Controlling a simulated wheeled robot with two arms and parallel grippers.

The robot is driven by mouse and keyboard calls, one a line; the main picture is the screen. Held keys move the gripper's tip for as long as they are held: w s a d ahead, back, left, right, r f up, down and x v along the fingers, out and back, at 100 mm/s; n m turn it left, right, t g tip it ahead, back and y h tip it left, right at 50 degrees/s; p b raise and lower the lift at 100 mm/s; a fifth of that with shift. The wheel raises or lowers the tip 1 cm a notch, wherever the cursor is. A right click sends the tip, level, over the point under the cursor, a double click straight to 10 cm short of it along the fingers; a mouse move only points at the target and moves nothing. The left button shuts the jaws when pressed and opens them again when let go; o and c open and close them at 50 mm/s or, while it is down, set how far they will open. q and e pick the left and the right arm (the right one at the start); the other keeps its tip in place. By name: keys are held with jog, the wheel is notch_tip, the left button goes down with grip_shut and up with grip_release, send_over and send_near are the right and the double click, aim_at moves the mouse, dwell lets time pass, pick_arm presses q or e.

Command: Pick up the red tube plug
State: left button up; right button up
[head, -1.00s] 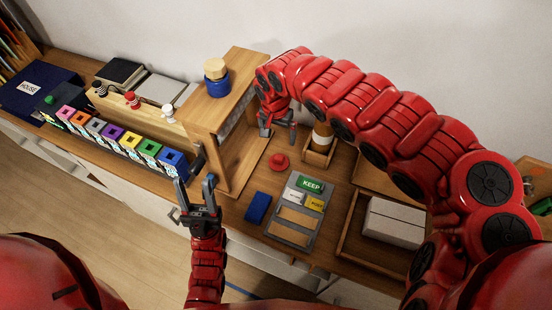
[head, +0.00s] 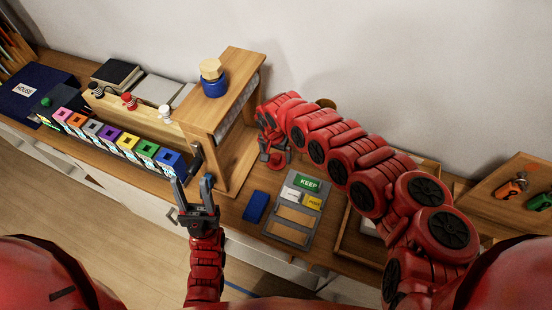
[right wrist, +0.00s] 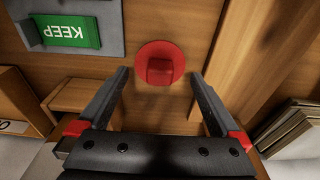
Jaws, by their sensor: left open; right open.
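The red tube plug (right wrist: 160,52) is a flat red disc with a raised square knob, lying on the wooden desktop in the right wrist view. My right gripper (right wrist: 160,73) is open, with its fingertips either side of the knob and apart from it; the gap in height is hard to judge. In the head view my right gripper (head: 273,154) is over the plug's spot and largely hides it. My left gripper (head: 191,180) is open and empty, pointing up in front of the desk's front edge.
A wooden stand (head: 190,112) with a blue jar rises at the left. A row of coloured binders (head: 110,139) stands further left.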

jog(key=shift+a+f, duration=0.1)
jog(key=shift+f, duration=0.45)
jog(key=shift+w+d+f, duration=0.15)
jog(key=shift+d+f, duration=0.05)
jog(key=shift+f, duration=0.35)
jog(key=shift+c, duration=0.2)
jog(key=c, duration=1)
